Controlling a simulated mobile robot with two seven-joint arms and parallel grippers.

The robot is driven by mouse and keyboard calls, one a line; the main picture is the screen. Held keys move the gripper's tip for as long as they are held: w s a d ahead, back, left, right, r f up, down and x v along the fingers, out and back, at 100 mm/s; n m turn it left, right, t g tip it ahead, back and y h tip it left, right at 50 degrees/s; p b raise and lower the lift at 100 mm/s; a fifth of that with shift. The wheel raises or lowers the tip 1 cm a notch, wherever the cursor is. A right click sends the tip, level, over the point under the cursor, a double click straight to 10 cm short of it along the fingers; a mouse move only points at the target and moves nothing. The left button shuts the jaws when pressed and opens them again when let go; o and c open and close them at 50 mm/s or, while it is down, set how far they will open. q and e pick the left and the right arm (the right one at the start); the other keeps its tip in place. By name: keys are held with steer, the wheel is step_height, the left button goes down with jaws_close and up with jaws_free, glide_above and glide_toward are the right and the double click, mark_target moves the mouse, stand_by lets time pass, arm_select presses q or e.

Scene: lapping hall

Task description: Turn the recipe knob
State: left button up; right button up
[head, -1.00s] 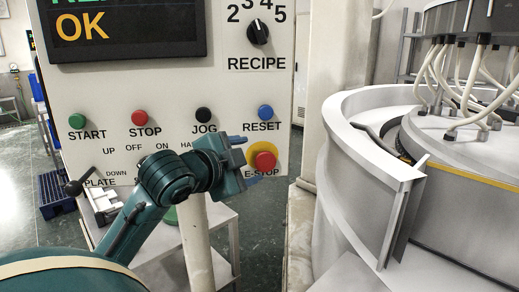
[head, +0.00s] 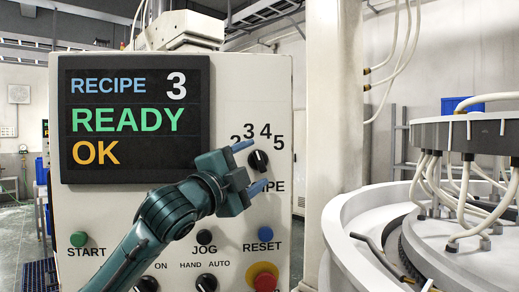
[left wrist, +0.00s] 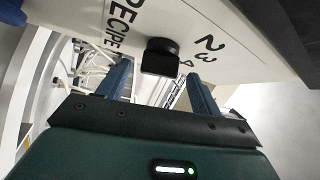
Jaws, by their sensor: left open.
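The recipe knob (head: 258,160) is a round black knob on the white panel, below the printed numbers 2 to 5. The left wrist view shows it as a black block (left wrist: 160,56) beside the word RECIPE. My left gripper (head: 259,165) is open in front of the panel, its blue fingers one above and one below the knob in the head view. In the left wrist view the knob lies between the two fingers (left wrist: 160,86). I cannot tell whether the fingertips reach around it. The display (head: 135,120) reads RECIPE 3, READY, OK. My right gripper is out of view.
Below the knob are the blue RESET button (head: 265,233), the black JOG button (head: 204,237) and the red E-STOP (head: 265,280) on yellow. The green START button (head: 78,239) is at the left. A round lapping machine (head: 460,190) with white hoses stands right.

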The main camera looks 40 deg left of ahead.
mark_target(257, 164)
arm_select(q)
steer(key=shift+p+x, duration=0.45)
steer(key=shift+x, duration=0.75)
steer(key=shift+w, duration=0.4)
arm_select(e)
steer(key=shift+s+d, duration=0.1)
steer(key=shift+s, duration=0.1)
arm_select(q)
steer(key=c, duration=1)
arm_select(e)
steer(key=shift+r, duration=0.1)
